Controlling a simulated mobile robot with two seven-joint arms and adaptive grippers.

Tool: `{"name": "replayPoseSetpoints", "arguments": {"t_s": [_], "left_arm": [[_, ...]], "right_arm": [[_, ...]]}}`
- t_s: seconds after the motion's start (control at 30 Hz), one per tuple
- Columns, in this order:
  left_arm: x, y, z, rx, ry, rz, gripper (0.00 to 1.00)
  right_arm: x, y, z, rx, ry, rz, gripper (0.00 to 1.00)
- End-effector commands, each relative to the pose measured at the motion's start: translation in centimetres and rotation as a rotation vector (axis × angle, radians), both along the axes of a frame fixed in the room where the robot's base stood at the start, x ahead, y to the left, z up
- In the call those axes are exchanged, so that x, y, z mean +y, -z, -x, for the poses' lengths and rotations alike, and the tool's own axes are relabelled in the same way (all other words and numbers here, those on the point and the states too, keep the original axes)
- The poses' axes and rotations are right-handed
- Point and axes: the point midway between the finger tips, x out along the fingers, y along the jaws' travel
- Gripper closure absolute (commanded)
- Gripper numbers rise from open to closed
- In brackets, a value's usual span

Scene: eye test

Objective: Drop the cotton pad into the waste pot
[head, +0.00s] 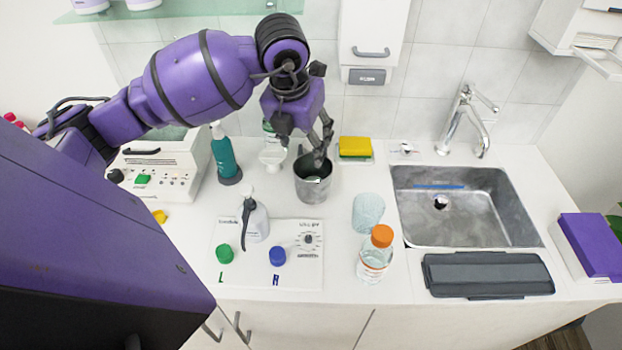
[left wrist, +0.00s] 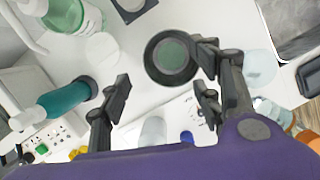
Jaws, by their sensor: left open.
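The waste pot (head: 313,190) is a grey metal pot standing upright on the white counter. In the left wrist view it shows from above as a dark round rim (left wrist: 151,62) around a dull green-grey disc; I cannot tell whether that is its floor or something lying in it. My left gripper (head: 318,146) is open above the pot, its fingers spread and empty in the left wrist view (left wrist: 162,90). My right gripper is out of view.
A teal bottle (head: 226,158) stands left of the pot, a yellow sponge (head: 355,146) behind it. In front are a spray bottle (head: 256,222) on a white panel, a pale tumbler (head: 368,212) and an orange-capped bottle (head: 375,262). The sink (head: 465,215) is right.

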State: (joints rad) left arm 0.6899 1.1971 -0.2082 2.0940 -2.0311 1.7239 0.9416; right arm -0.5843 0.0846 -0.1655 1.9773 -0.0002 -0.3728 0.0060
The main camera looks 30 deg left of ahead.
Motion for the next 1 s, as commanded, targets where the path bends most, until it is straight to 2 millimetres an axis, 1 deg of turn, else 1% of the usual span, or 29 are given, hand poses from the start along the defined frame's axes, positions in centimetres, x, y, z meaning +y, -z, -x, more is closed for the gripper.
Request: {"name": "replayPoseSetpoints", "arguments": {"t_s": [0.13, 0.27, 0.5, 0.6, 0.7, 0.83, 1.0], "left_arm": [[0.0, -0.4, 0.1, -0.001, 0.0, 0.0, 0.41], [-0.1, -2.0, 0.4, -0.004, 0.0, -0.002, 0.41], [-0.3, -7.0, 1.8, -0.005, 0.0, -0.003, 0.41], [-0.5, -8.8, 2.3, -0.005, 0.001, -0.002, 0.41], [-0.5, -10.2, 2.7, -0.004, 0.0, -0.002, 0.41], [-0.6, -11.2, 3.1, -0.001, -0.001, -0.001, 0.41], [-0.7, -11.6, 3.2, 0.001, 0.0, -0.001, 0.41]], "right_arm": [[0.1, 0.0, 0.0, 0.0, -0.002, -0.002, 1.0], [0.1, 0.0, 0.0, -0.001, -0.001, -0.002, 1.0], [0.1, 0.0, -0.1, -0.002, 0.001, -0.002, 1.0], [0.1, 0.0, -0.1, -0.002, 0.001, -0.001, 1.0], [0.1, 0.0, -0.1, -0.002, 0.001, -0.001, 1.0], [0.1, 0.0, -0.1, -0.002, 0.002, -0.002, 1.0], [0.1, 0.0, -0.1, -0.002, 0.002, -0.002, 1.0]]}}
